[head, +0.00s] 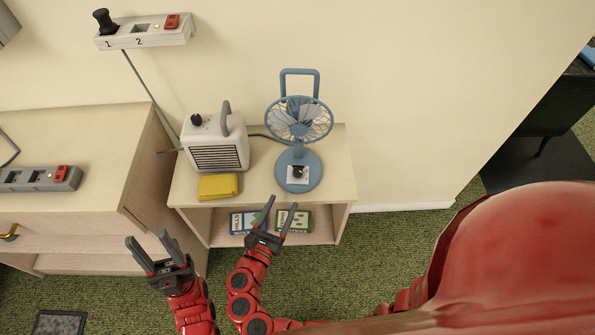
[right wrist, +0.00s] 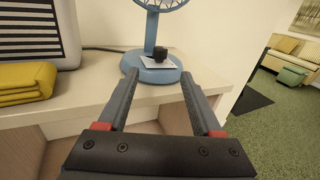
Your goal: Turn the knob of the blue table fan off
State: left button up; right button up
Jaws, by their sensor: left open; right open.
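The blue table fan (head: 298,125) stands upright on the low wooden shelf unit. Its black knob (head: 297,171) sits on a white plate on the round base, and the knob also shows in the right wrist view (right wrist: 160,54). My right gripper (head: 277,215) is open and empty, in front of the shelf's front edge. In the right wrist view the fan base (right wrist: 150,68) lies beyond and between its fingertips, with a gap. My left gripper (head: 149,252) is open and empty, further left, in front of the furniture.
A white heater (head: 215,143) and a folded yellow cloth (head: 218,187) are left of the fan on the shelf unit (head: 338,185). Books (head: 293,221) lie on its lower shelf. A power strip (head: 145,32) is on the wall; another (head: 40,179) lies on the left cabinet (head: 75,130).

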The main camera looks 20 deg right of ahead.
aim_at(296, 176)
jog(key=x, duration=1.2)
jog(key=shift+w+p, duration=0.1)
jog(key=shift+p, duration=0.25)
grip_shut()
